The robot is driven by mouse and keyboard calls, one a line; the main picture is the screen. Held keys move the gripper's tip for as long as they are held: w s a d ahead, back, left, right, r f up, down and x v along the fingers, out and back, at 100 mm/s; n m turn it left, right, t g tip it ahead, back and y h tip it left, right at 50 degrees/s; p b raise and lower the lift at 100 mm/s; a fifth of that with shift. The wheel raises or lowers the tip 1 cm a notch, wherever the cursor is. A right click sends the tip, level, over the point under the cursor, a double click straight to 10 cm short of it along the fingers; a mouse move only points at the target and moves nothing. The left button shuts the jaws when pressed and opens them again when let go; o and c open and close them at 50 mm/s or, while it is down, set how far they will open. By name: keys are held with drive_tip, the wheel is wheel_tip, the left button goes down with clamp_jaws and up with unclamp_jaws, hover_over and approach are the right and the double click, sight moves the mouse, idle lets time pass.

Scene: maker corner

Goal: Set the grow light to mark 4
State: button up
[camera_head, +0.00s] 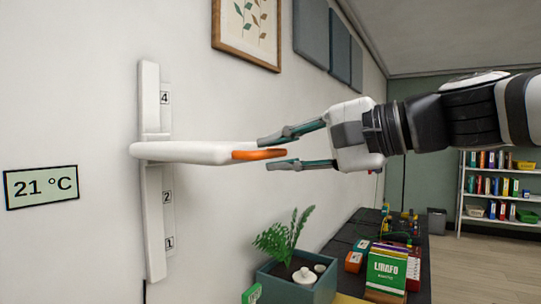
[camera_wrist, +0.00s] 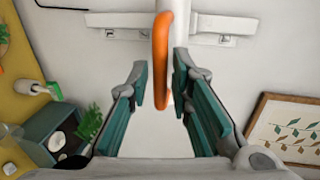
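The grow light (camera_head: 190,152) is a white bar reaching out from a white vertical rail (camera_head: 151,90) on the wall. Marks 4 (camera_head: 164,98), 2 (camera_head: 167,197) and 1 (camera_head: 169,243) show beside the rail. The bar sits between marks 4 and 2, and no mark 3 is visible. An orange handle (camera_head: 245,155) is at the bar's outer end. My gripper (camera_head: 264,154) is open, with one finger above the handle and one below. The wrist view shows the orange handle (camera_wrist: 160,45) between the open fingers, with gaps on both sides.
A 21 °C display (camera_head: 41,187) hangs left of the rail. A framed print (camera_head: 247,28) hangs above. The wall between rail and print is clear.

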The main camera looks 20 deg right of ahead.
drive_tip(key=shift+x, duration=1.1)
clamp_jaws()
wheel_tip(320, 180, up, 13)
drive_tip(key=p, duration=0.6)
drive_tip(key=shift+f, duration=0.2)
drive_tip(key=shift+r, duration=0.1)
unclamp_jaws()
drive_tip(key=shift+s+d, duration=0.1)
